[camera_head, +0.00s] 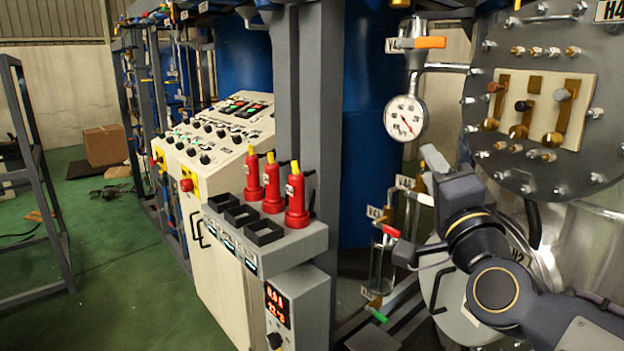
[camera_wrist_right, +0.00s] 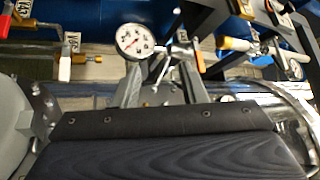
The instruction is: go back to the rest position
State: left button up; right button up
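My right arm comes in from the lower right in the head view, and my right gripper (camera_head: 432,162) is raised in front of the metal vessel, below the round pressure gauge (camera_head: 406,118). In the right wrist view, the two grey fingers of my right gripper (camera_wrist_right: 160,84) stand apart beyond the dark gripper body. I see nothing held between them. A gauge (camera_wrist_right: 135,41) shows just beyond the fingers in that view. My left gripper is in neither view.
The steel vessel (camera_head: 478,110) with bolts and a switch panel (camera_head: 541,108) stands close at the right. Valves and pipes lie near my right gripper, including a red-handled valve (camera_head: 391,231). Red bottles (camera_head: 296,200) stand on the control console. Green floor (camera_head: 110,255) is free at left.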

jog(key=s+f+n+g, duration=0.4)
jog(key=s+f, duration=0.4)
jog(key=f, duration=0.3)
jog(key=s+d+f+n+g+y, duration=0.1)
jog(key=s+f+n+g, duration=0.2)
jog(key=f, duration=0.9)
jog(key=s+d+f+n+g+y, duration=0.1)
jog(key=s+f+n+g, duration=0.3)
jog(key=s+f+g, duration=0.5)
jog(key=s+f, duration=0.2)
jog(key=s, duration=0.3)
jog(key=shift+d+f+n, duration=0.2)
jog(key=shift+f+n, duration=0.1)
jog(key=shift+f, duration=0.05)
jog(key=shift+o, duration=0.5)
jog(key=shift+w, duration=0.1)
